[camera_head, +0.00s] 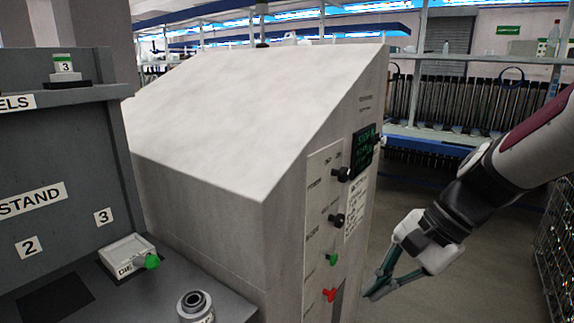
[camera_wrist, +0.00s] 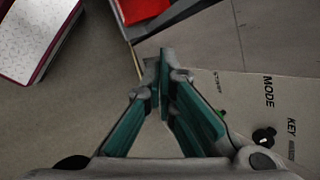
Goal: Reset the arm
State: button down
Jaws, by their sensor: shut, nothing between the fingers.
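My gripper (camera_head: 376,292) is at the right in the head view, low beside the front panel of a large grey machine (camera_head: 235,100). In the wrist view my gripper (camera_wrist: 160,75) points away from the camera with its green fingers together, shut and empty. The panel (camera_head: 322,220) carries a small dark display (camera_head: 364,147), black knobs (camera_head: 337,220), a green knob (camera_head: 333,259) and a red handle (camera_head: 329,295). In the wrist view a black knob (camera_wrist: 263,136) and the words MODE and KEY show on the panel. Whether the fingertips touch the panel I cannot tell.
A dark grey stand (camera_head: 60,170) with numbered labels is at the left. It bears a small white box (camera_head: 127,256) and a round metal fitting (camera_head: 195,305). A wire cage (camera_head: 556,240) stands at the far right. Floor (camera_head: 480,270) is open between the machine and the cage.

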jog(key=s+d+r+n+h, duration=0.25)
jog(key=s+n, duration=0.25)
jog(key=s, duration=0.5)
jog(key=s+d+r+n+h, duration=0.15)
jog(key=s+n+h, duration=0.3)
jog(key=s, duration=0.65)
notch_tip(320, 180, up, 15)
jog(key=n+t+p, duration=0.1)
jog(key=t+p, duration=0.2)
jog(key=p, duration=1.1)
jog(key=shift+d+r+y, duration=0.15)
jog(key=shift+y, duration=0.25)
